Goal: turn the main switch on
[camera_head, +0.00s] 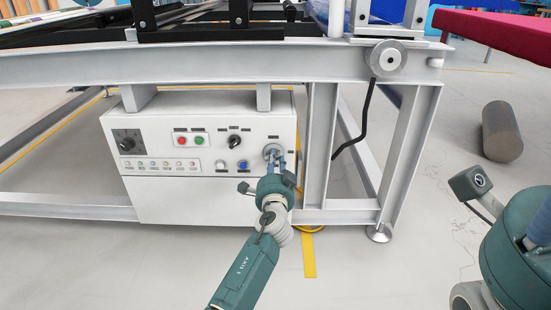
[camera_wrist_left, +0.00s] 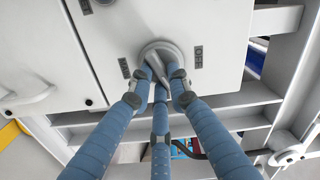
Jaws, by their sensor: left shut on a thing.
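The main switch is a round grey rotary switch (camera_head: 273,150) at the right end of the white control box (camera_head: 160,200). In the left wrist view the switch (camera_wrist_left: 152,50) has a raised bar handle with a dark label on either side; the right label appears to read OFF. My left gripper (camera_head: 277,165) is shut on the handle, its blue padded fingers (camera_wrist_left: 160,98) around it. The handle is partly hidden, and its exact setting is hard to tell. My right gripper (camera_head: 543,222) is cut off at the right edge, so its fingers' closure does not show.
The box also carries red (camera_head: 181,141) and green (camera_head: 199,140) buttons, a black selector (camera_head: 234,143) and a black dial (camera_head: 127,142). A grey steel frame (camera_head: 322,150) stands right of it.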

